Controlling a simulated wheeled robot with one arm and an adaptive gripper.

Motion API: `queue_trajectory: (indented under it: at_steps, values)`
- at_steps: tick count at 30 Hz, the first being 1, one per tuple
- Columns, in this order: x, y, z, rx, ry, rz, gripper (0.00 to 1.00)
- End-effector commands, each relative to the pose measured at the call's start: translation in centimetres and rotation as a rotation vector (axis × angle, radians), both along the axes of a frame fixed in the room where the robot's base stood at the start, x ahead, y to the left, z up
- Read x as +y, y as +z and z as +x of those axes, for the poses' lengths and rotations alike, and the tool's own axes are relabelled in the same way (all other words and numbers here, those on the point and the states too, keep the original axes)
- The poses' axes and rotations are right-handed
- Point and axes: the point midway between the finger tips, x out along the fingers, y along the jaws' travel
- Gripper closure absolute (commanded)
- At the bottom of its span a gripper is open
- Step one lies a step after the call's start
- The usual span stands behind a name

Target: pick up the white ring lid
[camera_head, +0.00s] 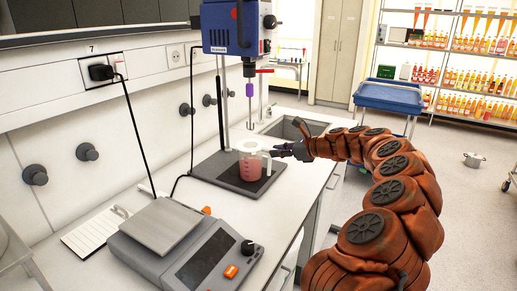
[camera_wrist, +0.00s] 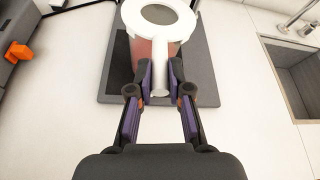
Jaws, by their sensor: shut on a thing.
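The white ring lid (camera_wrist: 134,17) is flat and round with a central hole. It sits over a clear jug of red liquid (camera_head: 250,169), and the lid also shows in the head view (camera_head: 241,149). In the wrist view a white tab runs from the ring down between my fingertips. My gripper (camera_wrist: 160,78) is shut on this tab, one finger on each side. In the head view my gripper (camera_head: 284,151) reaches in from the right at about lid height. I cannot tell whether the lid is clear of the jug's rim.
The jug stands on the dark base plate (camera_head: 213,168) of a blue overhead stirrer (camera_head: 232,27), whose shaft hangs close above the lid. A scale (camera_head: 168,236) stands at the front left. A sink (camera_head: 290,127) lies behind my gripper. Bottle shelves (camera_head: 480,80) are far right.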

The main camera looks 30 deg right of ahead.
Motion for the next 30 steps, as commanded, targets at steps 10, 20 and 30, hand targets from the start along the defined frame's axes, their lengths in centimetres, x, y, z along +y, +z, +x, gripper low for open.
queue_trajectory:
  at_steps: [10, 20, 30]
  values:
    - [0.0, 0.0, 0.0, 0.0, 0.0, 0.0, 1.0]
    - [0.0, 1.0, 0.0, -0.001, 0.0, -0.003, 1.0]
    - [-3.0, 3.7, -1.9, -0.001, -0.007, -0.001, 1.0]
